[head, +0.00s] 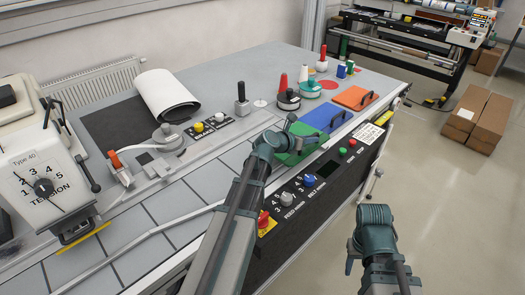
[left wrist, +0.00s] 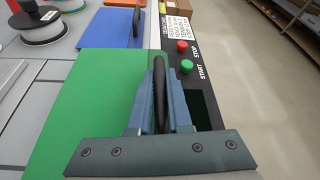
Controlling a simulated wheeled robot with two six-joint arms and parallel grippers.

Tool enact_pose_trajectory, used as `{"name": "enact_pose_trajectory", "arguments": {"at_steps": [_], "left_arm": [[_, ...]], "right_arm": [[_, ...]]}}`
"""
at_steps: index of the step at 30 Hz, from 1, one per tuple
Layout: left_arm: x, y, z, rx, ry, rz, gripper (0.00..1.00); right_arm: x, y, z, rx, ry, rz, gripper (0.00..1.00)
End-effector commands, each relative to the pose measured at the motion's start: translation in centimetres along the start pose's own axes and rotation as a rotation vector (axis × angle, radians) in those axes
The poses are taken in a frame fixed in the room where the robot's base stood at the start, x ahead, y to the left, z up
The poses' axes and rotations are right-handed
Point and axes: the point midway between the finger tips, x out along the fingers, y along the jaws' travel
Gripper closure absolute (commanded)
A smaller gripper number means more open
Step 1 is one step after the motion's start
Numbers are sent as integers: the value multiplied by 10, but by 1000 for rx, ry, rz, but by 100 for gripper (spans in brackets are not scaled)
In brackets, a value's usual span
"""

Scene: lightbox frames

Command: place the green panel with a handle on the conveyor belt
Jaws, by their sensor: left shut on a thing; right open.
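The green panel (head: 296,157) lies flat on the table's front side, beside the blue panel, partly hidden by my left arm in the head view. It also shows in the left wrist view (left wrist: 88,95). My left gripper (head: 292,138) is shut on its dark handle (left wrist: 159,88), which stands between the fingers in the left wrist view. A grey segmented strip (head: 150,217), which looks like the conveyor belt, runs along the table's front to the left of the panel. My right gripper (head: 353,258) is open and empty, over the floor right of the table.
A blue panel (head: 322,118) and an orange panel (head: 354,97) with handles lie beyond. A control strip (head: 318,178) with knobs and buttons edges the table. A tension machine (head: 40,180) stands at the left. Spools (head: 288,99) stand behind the panels.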

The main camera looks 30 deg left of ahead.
Motion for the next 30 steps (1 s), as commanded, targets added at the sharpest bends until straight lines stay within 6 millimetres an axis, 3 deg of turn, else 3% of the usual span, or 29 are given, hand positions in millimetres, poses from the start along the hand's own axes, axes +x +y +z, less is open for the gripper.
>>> {"name": "enact_pose_trajectory", "arguments": {"at_steps": [6, 13, 30], "left_arm": [[-35, 47, -12, -3, -2, 6, 100], [-65, 86, -21, -1, -1, 4, 100], [-88, 115, -28, 0, -1, 2, 100]], "right_arm": [[6, -1, 0, 0, 0, 0, 50], [11, -1, -1, 0, 0, 0, 50], [14, -1, -1, 0, 0, 0, 50]]}}
